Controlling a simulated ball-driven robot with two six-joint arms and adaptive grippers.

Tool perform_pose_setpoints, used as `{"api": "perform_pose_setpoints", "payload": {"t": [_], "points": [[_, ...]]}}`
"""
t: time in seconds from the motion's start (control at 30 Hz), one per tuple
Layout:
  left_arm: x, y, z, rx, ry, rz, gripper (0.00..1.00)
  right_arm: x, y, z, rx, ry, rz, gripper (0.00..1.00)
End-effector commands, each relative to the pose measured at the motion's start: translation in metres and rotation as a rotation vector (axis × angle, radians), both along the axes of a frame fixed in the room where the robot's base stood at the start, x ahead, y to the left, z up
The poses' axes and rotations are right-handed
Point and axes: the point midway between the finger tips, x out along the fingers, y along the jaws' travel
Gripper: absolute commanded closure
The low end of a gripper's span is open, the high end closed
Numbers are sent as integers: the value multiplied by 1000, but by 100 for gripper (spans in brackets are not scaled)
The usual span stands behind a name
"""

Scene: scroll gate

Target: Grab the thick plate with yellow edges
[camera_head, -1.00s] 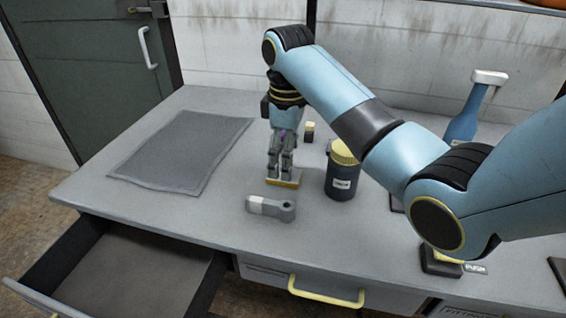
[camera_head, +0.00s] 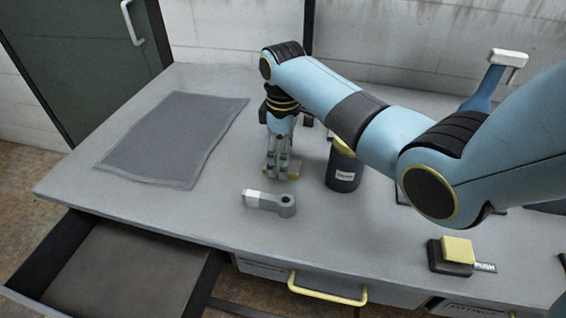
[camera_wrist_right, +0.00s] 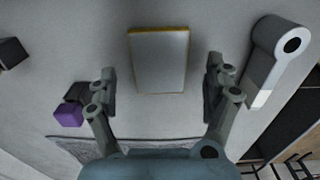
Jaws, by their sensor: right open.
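The thick plate (camera_wrist_right: 158,62) shows in the right wrist view as a grey rectangle with yellow edges, lying on the table. In the head view only slivers of its yellow edge (camera_head: 294,177) show around the fingers. My right gripper (camera_head: 282,170) points down over the plate. In the right wrist view its fingers (camera_wrist_right: 161,82) are spread wide, one toward each long side of the plate, with visible gaps and nothing held. My left gripper is not in view.
A grey lever-like part (camera_head: 270,202) lies just in front of the gripper. A dark jar (camera_head: 343,172) stands close at its right. A purple block (camera_wrist_right: 68,115) shows in the wrist view. A grey mat (camera_head: 175,138) lies left; a yellow button (camera_head: 457,249) is front right. The drawer (camera_head: 120,270) is open.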

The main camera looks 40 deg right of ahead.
Motion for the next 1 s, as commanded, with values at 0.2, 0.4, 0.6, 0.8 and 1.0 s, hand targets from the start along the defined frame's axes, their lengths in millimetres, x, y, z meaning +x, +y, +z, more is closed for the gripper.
{"api": "perform_pose_setpoints", "payload": {"t": [0.2, 0.4, 0.6, 0.8, 1.0], "points": [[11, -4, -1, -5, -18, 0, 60, 1, 0, -18, 0, -1, 1, 15], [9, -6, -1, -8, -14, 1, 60, 1, 0, -18, 0, -1, 1, 18], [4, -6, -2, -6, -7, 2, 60, 1, 0, -18, 0, -1, 0, 44], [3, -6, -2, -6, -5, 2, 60, 1, 0, -18, 0, -1, 0, 70], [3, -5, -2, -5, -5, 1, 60, 1, 0, -18, 0, -1, 0, 96]]}}
